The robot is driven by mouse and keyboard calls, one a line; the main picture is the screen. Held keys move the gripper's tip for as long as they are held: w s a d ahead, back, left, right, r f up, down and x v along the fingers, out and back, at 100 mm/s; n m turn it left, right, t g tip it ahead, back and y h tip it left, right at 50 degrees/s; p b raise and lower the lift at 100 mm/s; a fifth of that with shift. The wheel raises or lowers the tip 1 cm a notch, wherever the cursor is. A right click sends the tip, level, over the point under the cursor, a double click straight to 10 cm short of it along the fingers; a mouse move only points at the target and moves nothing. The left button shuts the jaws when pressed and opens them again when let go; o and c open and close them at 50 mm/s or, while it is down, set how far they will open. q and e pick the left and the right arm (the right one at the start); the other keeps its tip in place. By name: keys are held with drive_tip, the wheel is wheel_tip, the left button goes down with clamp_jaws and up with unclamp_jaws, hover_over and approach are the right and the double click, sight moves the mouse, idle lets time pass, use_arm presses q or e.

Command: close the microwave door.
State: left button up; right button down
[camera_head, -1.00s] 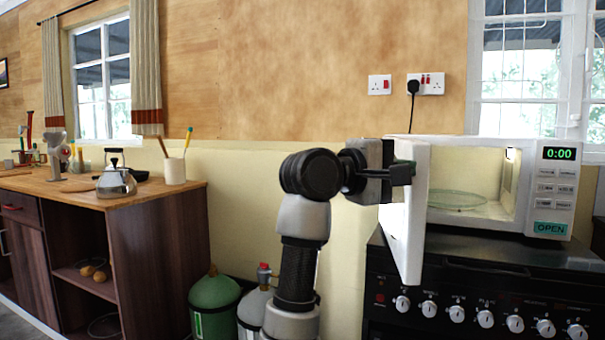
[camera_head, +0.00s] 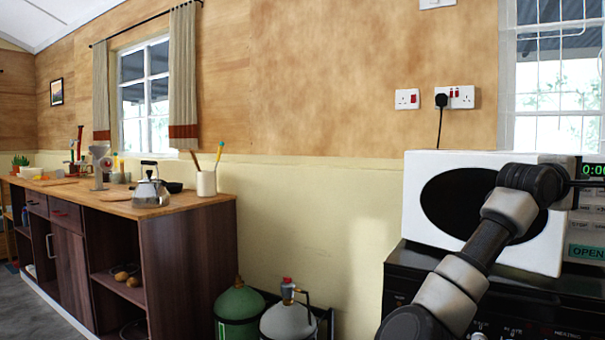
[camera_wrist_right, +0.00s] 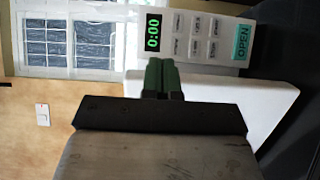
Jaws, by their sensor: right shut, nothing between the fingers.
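The white microwave's door (camera_head: 418,212), with a black oval window, covers the front of the oven. Its right edge looks nearer to me than the control panel (camera_head: 591,222), so it seems slightly ajar. My right gripper (camera_head: 578,184) is at the door's right edge, beside the panel; my arm hides part of the window. In the right wrist view, the shut, empty fingers (camera_wrist_right: 162,78) lie between the panel (camera_wrist_right: 200,38) and the white door (camera_wrist_right: 262,108). Whether they touch the door is unclear. My left gripper is out of view.
The microwave stands on a black stove (camera_head: 400,275). Gas cylinders (camera_head: 238,305) stand on the floor left of it. A wooden counter (camera_head: 110,205) with a kettle (camera_head: 150,188) is further left. Sockets (camera_head: 455,97) and a plug are on the wall.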

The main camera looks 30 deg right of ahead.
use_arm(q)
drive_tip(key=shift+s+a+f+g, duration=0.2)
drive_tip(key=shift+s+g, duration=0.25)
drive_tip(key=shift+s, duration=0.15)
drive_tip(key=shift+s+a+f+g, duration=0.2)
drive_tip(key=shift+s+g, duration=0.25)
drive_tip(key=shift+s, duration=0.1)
use_arm(e)
drive_tip(key=w+d+n+t, duration=0.2)
drive_tip(key=d+t, duration=0.2)
drive_tip(key=d, duration=0.4)
drive_tip(key=shift+d+n, duration=0.25)
drive_tip(key=shift+n, duration=0.05)
drive_tip(key=shift+w, duration=0.1)
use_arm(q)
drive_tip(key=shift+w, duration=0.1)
use_arm(e)
drive_tip(key=shift+a, duration=0.15)
